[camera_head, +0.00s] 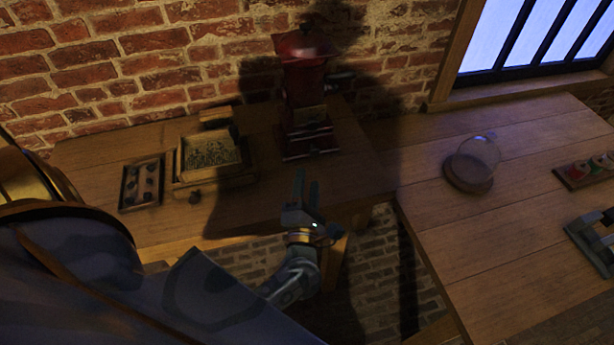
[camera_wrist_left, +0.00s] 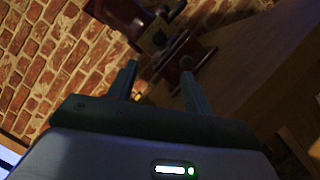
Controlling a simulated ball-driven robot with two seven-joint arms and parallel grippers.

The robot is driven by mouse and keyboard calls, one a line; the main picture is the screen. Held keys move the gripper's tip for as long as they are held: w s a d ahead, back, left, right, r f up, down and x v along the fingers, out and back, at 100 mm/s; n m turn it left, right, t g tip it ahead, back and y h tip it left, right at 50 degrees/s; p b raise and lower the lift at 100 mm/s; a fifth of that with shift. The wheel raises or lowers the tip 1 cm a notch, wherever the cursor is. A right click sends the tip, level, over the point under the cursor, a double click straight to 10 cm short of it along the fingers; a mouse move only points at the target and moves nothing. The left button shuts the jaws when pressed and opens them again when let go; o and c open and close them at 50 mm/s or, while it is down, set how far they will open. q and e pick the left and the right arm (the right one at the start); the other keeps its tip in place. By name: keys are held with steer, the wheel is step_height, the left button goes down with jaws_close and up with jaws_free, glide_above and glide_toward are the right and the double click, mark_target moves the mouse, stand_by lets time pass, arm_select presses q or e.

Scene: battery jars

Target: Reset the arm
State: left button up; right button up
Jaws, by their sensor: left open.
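My left gripper (camera_head: 306,190) is in the middle of the head view, in front of the left table's front edge. Its two fingers point up and stand apart, with nothing between them. In the left wrist view the gripper (camera_wrist_left: 158,85) is also open and empty, and a dark red machine (camera_wrist_left: 125,15) shows beyond the fingertips. My left arm reaches in from below, partly hidden by my own body at the lower left.
A red machine (camera_head: 304,95) stands at the back of the left table (camera_head: 355,180). Left of it are a wooden box of dark bits (camera_head: 180,185) and a small tray (camera_head: 128,197).

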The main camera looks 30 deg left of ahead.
arm_select(q)
steer(key=shift+v, duration=0.9)
